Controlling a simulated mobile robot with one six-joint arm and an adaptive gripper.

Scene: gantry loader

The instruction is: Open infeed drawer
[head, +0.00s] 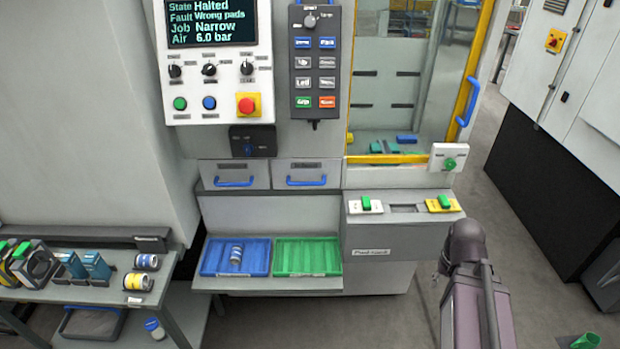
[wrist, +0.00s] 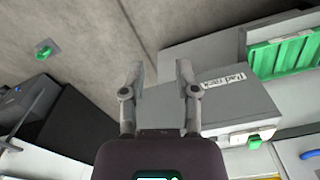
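Two closed grey drawers sit side by side in the machine front in the head view, a left drawer (head: 232,168) and a right drawer (head: 305,166). Each has a blue bar handle, the left handle (head: 235,183) and the right handle (head: 307,182). Their labels are too small to read, so I cannot tell which is the infeed drawer. My gripper (wrist: 160,75) is open and empty in the wrist view, over or near the grey pad rack box (wrist: 215,100). A blue handle (wrist: 310,154) shows at that view's right edge, apart from my gripper. The head view does not show my fingertips.
Below the drawers, a shelf holds a blue tray (head: 260,256) with a small cylinder and a green tray (head: 318,250). The pad rack (head: 400,237) juts out to their right. A side table (head: 180,320) with parts stands at left.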

